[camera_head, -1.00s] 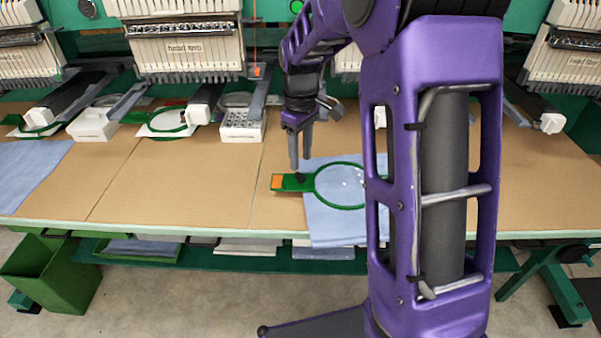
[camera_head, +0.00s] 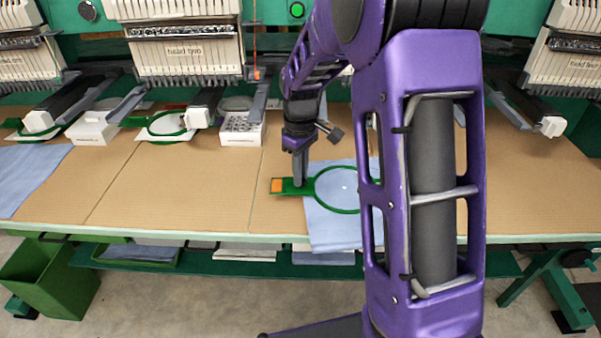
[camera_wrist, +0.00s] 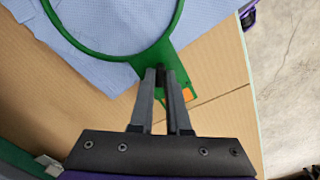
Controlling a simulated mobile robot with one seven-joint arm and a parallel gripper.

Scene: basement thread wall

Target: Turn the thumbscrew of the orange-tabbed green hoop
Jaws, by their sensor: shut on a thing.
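The green hoop (camera_head: 318,203) lies flat on a blue cloth (camera_head: 335,234) on the table, its handle pointing left with an orange tab (camera_head: 277,186) at the end. The hoop also shows in the wrist view (camera_wrist: 105,57), with part of the orange tab (camera_wrist: 188,94) beside the fingers. My gripper (camera_head: 299,184) points down onto the handle between tab and ring. In the wrist view my gripper (camera_wrist: 161,72) is shut on the small dark thumbscrew (camera_wrist: 160,75), which is mostly hidden between the fingertips.
The cardboard-coloured tabletop (camera_head: 180,195) is clear to the left of the hoop. White boxes (camera_head: 243,129) and embroidery machine heads (camera_head: 187,50) stand along the back. Another green hoop (camera_head: 166,125) sits under a machine arm. A green bin (camera_head: 55,278) stands below the table's front edge.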

